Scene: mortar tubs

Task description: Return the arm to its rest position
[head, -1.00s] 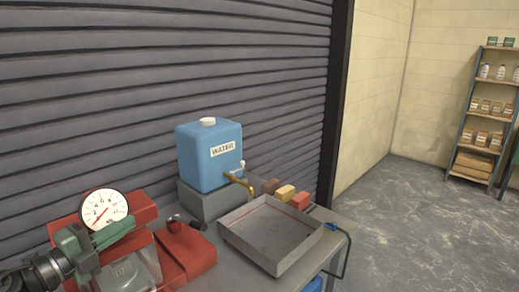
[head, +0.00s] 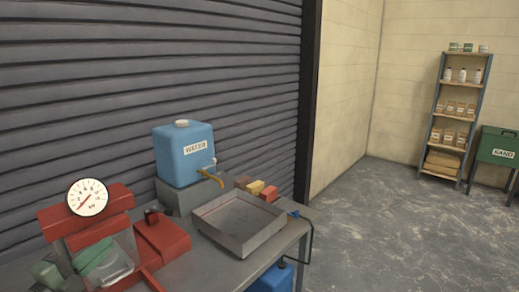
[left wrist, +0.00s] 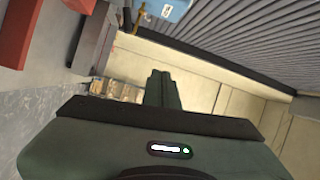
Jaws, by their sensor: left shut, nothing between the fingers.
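My left gripper (head: 97,256) is at the lower left of the head view, dark green, in front of the red machine with the dial. Its fingers are shut with nothing between them. In the left wrist view its fingers (left wrist: 161,90) stand together above the green gripper body. Part of the arm is cut off by the frame edge. My right gripper is not in view.
The red machine (head: 160,238) stands on the grey bench (head: 228,268). Beside it are a blue water tank (head: 184,155), a metal tray (head: 265,240) and coloured blocks (head: 256,187). Shelves (head: 437,115) and a green sand bin (head: 497,147) stand right. Floor between is clear.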

